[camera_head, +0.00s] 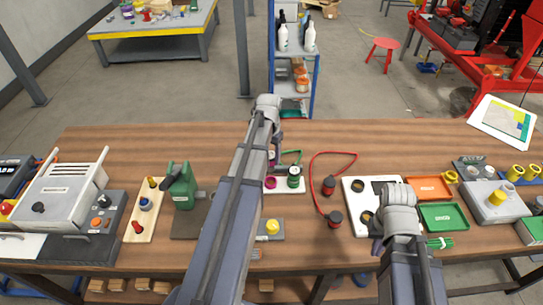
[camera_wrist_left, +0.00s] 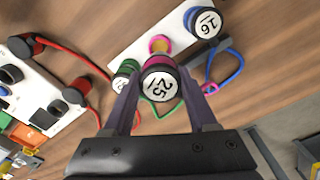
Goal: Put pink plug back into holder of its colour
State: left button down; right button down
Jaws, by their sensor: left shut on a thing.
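The pink plug (camera_wrist_left: 160,82), with a pink band and a white end marked 25, is held between the fingers of my left gripper (camera_wrist_left: 158,86). The holder (camera_wrist_left: 128,50) is a pale strip; its pink-ringed socket (camera_wrist_left: 159,44) looks empty and shows just beyond the plug, which looks apart from it. In the head view the pink socket (camera_head: 270,183) shows beside my left arm, which hides most of the left gripper. A green plug (camera_head: 293,177) stands in the holder. A blue plug (camera_wrist_left: 203,22) stands at its other end. My right gripper's fingers are hidden behind its wrist.
A red cable with dark plugs (camera_head: 329,185) lies right of the holder. Beyond it is a white panel (camera_head: 357,185), then orange (camera_head: 430,187) and green trays (camera_head: 443,216). A green tool (camera_head: 181,188) stands left. The table's back strip is clear.

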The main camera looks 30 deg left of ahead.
aim_at(270, 171)
pick_arm(q)
jog(key=shift+f+b, duration=2.35)
jog(key=shift+f, duration=0.2)
jog(key=shift+f+b, duration=1.8)
jog(key=shift+b, duration=0.05)
jog(key=shift+r, duration=0.1)
jog(key=shift+c, duration=0.6)
grip_release()
notch_tip(270, 171, up, 8)
jog(key=p, duration=0.8)
jog(key=shift+s, duration=0.1)
